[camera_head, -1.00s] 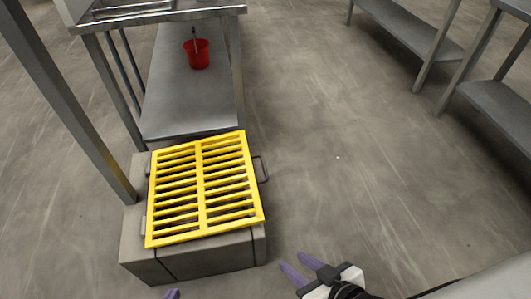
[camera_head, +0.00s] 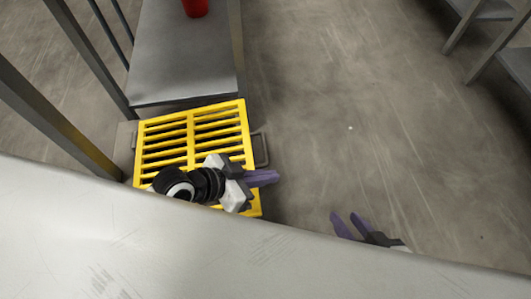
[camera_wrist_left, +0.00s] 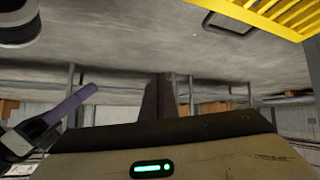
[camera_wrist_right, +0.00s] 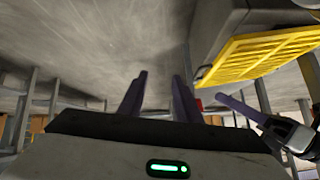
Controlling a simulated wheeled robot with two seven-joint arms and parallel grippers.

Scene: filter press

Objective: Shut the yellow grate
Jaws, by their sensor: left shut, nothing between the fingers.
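The yellow grate (camera_head: 191,133) lies over the top of a low grey box; its near part is partly hidden behind my left arm. It also shows at the top right in the left wrist view (camera_wrist_left: 285,14) and in the right wrist view (camera_wrist_right: 265,55). I cannot tell whether it lies flush on the box. My left gripper (camera_head: 264,178) is shut and empty, above the grate's right side in the head view, fingers pointing right past its edge. My right gripper (camera_head: 347,225) is open and empty, right of the box over the floor; its spread fingers show in the right wrist view (camera_wrist_right: 158,98).
A metal loop handle (camera_head: 261,149) sticks out at the box's right side. A steel table with a lower shelf (camera_head: 185,60) holding a red bucket (camera_head: 195,7) stands behind the box. The floor (camera_head: 330,110) to the right is clear up to other tables.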

